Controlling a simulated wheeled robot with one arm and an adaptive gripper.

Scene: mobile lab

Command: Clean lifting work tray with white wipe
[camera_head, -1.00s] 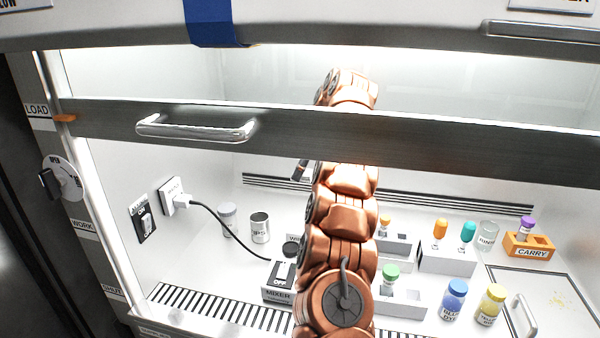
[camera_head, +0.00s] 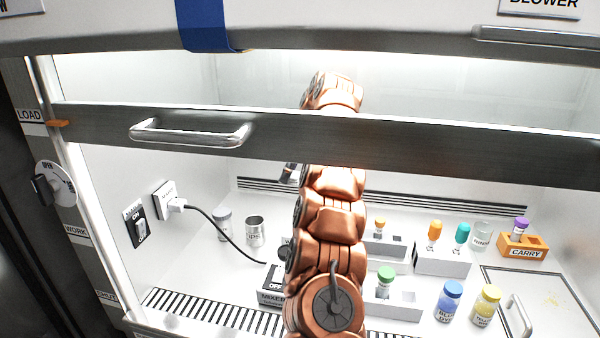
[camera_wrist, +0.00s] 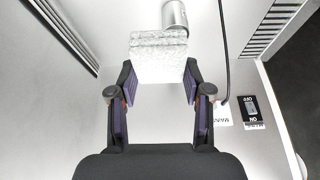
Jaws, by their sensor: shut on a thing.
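My gripper (camera_wrist: 159,78) is shut on a white, textured wipe (camera_wrist: 158,57) in the wrist view. The wipe sits between the fingertips and sticks out beyond them. In the head view my arm hides most of the gripper, and I cannot make out the wipe there. The work tray (camera_head: 530,285) is a white, dark-edged panel with a metal handle (camera_head: 521,317) at the right of the hood. Yellow specks (camera_head: 553,299) mark it, and its right part is cut off by the picture edge. The gripper is well left of the tray.
The raised sash (camera_head: 400,150) crosses in front of my arm. A blue-capped bottle (camera_head: 450,301) and a yellow bottle (camera_head: 485,306) stand left of the tray. The orange carry rack (camera_head: 523,246) is behind it. A metal cup (camera_head: 255,232), mixer (camera_head: 270,299) and cord (camera_head: 235,240) are at left.

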